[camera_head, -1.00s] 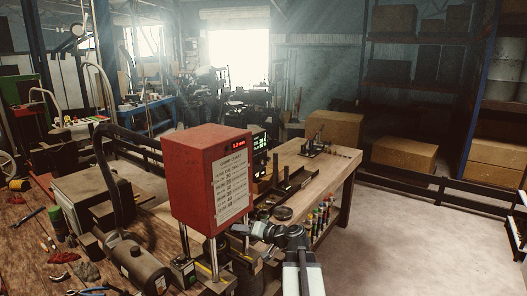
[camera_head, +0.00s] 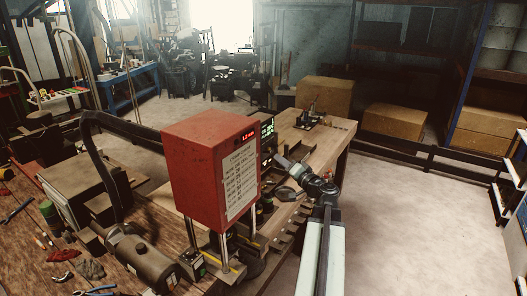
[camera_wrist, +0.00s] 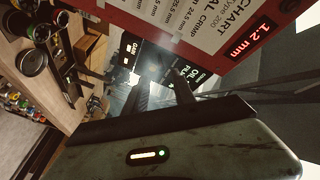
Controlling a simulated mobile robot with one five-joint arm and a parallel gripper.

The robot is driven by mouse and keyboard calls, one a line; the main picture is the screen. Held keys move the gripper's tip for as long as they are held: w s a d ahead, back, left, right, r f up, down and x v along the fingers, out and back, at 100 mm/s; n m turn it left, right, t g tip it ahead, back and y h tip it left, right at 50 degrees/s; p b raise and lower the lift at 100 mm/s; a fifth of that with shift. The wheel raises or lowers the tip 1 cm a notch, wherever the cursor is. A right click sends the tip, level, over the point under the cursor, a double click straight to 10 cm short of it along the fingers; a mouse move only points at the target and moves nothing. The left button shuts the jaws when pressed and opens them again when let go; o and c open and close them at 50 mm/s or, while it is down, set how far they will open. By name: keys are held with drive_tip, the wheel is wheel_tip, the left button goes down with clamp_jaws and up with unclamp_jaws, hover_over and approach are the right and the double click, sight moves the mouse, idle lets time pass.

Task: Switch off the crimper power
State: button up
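The crimper is a red box (camera_head: 208,172) on metal posts, with a white chart on its right face and a lit red display (camera_head: 247,135) that reads about 1.2 mm. The chart and display also show large in the wrist view (camera_wrist: 248,38). A dark control panel (camera_head: 267,130) with green lit readouts stands just behind the red box. It also shows in the wrist view (camera_wrist: 194,73), partly behind my fingers. My gripper (camera_head: 279,158) is right of the red box, pointing at the panel. In the wrist view its two dark fingers (camera_wrist: 162,88) are apart, with nothing between them. I cannot make out a power switch.
A wooden bench (camera_head: 325,140) holds small fixtures right of the crimper. A dark cylinder (camera_head: 140,258) and hand tools lie on the near left bench. Cardboard boxes (camera_head: 394,121) sit along the back shelf. The floor at right is clear.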

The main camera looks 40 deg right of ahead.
sight(267, 152)
drive_tip(key=x, duration=0.7)
drive_tip(key=shift+w, duration=0.35)
clamp_jaws()
